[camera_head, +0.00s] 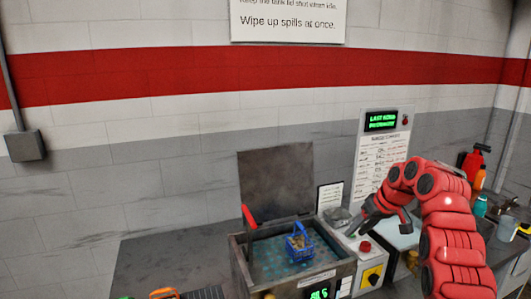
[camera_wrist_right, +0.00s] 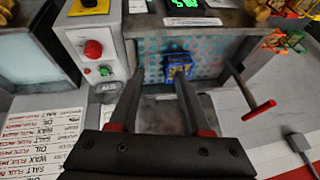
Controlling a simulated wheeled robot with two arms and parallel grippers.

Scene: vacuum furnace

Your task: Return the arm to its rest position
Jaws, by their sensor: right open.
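My right arm (camera_head: 446,215) is red and reaches in from the right in the head view. Its dark gripper (camera_head: 364,224) is above the bench, right of the open tank (camera_head: 250,268). In the right wrist view, the gripper's two dark fingers (camera_wrist_right: 155,60) are spread apart with nothing held between them. The blue basket (camera_head: 299,245) sits inside the tank, apart from the gripper; it also shows beyond the fingers in the wrist view (camera_wrist_right: 178,66). My left gripper is not in view.
The tank's grey lid (camera_head: 276,183) stands open, with a red-ended handle (camera_head: 249,217) at its left. A control box (camera_head: 372,275) with a red button adjoins the tank. Bottles (camera_head: 480,178) and other items crowd the right side. Bench left of the tank is mostly clear.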

